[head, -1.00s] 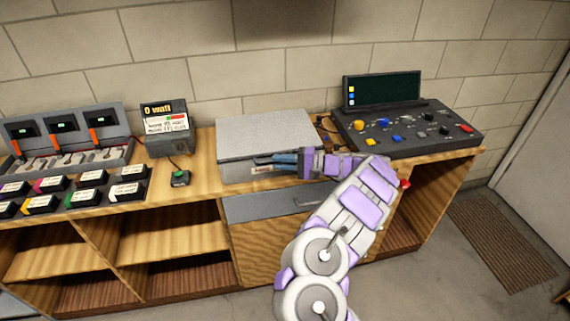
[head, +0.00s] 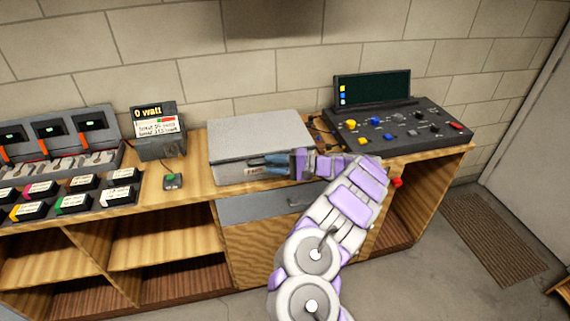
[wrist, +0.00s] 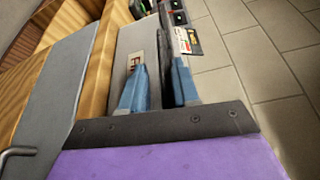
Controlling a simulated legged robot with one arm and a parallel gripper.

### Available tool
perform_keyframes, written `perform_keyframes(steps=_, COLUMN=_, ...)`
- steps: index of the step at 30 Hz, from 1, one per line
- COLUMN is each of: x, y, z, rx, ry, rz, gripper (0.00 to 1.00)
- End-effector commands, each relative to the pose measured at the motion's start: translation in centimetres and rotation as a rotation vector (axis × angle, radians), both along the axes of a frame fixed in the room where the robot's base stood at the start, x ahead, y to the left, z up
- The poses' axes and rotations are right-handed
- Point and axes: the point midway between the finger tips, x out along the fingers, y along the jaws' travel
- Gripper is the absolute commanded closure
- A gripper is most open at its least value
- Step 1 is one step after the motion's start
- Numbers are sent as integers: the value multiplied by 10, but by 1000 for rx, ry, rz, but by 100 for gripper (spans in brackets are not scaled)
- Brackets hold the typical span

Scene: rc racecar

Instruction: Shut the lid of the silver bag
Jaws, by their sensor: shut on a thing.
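The silver bag (head: 262,132) is a flat grey case on the wooden bench, and its lid lies flat on top with no clear gap in the head view. My gripper (head: 266,165) reaches in from the right at the bag's front side, near a small label. In the wrist view its blue fingers (wrist: 160,85) are close together, with the bag's dark edge between them. The bag's front face with the label (wrist: 136,62) shows beside one finger. The fingers hide part of the front edge.
A control console with a screen (head: 390,122) stands right of the bag. A small display box (head: 158,132), a green button (head: 172,181) and several labelled battery-like blocks (head: 75,190) are to the left. A drawer handle (head: 300,201) is below the bench top.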

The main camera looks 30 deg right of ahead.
Motion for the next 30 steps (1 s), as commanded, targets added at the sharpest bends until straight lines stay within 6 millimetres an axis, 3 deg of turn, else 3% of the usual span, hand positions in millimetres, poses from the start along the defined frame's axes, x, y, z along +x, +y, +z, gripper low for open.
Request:
perform_keyframes(steps=5, x=-14, y=-19, z=0, rx=-1, ry=4, rz=-7, gripper=77)
perform_keyframes(steps=18, x=-78, y=-93, z=6, rx=0, ry=6, rz=-8, gripper=77)
perform_keyframes(steps=30, x=-102, y=-120, z=12, rx=-3, ry=-1, rz=-4, gripper=77)
